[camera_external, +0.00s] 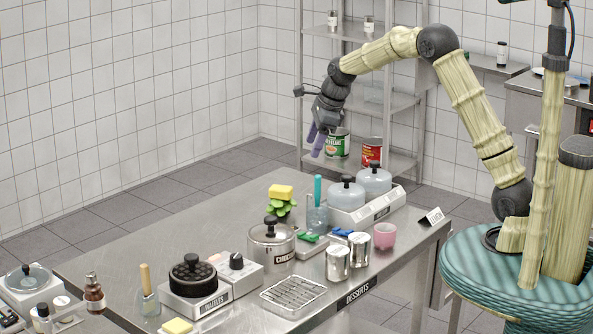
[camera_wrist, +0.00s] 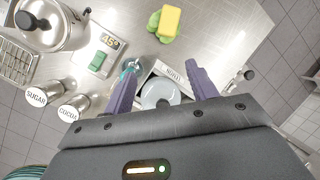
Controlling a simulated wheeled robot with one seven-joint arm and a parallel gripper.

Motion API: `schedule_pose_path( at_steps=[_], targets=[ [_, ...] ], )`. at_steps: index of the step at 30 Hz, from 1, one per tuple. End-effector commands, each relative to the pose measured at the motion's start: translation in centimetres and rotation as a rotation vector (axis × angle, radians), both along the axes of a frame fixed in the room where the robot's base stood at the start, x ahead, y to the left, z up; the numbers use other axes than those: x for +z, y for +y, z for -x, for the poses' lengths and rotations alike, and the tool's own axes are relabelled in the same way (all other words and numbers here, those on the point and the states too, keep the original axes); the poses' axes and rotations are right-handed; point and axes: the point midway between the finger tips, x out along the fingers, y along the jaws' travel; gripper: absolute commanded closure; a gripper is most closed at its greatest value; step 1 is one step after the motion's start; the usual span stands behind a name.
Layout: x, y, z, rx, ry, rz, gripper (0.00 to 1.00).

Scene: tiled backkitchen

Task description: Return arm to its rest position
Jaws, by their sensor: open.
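My gripper (camera_external: 319,143) is raised above the far end of the steel table (camera_external: 222,213), with its purple fingers pointing down. In the wrist view my gripper (camera_wrist: 160,82) has its two fingers spread apart with nothing held between them. Below and between the fingers, the wrist view shows a lidded pot (camera_wrist: 160,97) on a white unit. My arm (camera_external: 470,95) arches up from its base at the right and bends down over the table.
The table holds a steel pot (camera_external: 271,247), two lidded pots on a white unit (camera_external: 367,208), a waffle maker (camera_external: 194,280), a yellow sponge (camera_external: 281,191), metal canisters (camera_external: 338,263) and a pink cup (camera_external: 384,235). A shelf rack (camera_external: 375,98) with cans stands behind my gripper.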

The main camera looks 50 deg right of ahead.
Motion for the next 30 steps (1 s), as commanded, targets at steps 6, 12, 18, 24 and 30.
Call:
schedule_pose_path(
  at_steps=[6, 12, 18, 24, 30],
  targets=[
    [3.3, -0.1, 5.5, 0.409, -0.017, 0.164, 0.43],
    [5.3, -0.1, 10.8, 0.804, -0.029, 0.309, 0.43],
    [7.1, 0.0, 16.3, 1.213, -0.039, 0.442, 0.43],
    [8.8, 0.2, 22.2, 1.633, -0.051, 0.562, 0.43],
    [9.9, 0.4, 27.6, 2.026, -0.067, 0.661, 0.43]
  ],
)
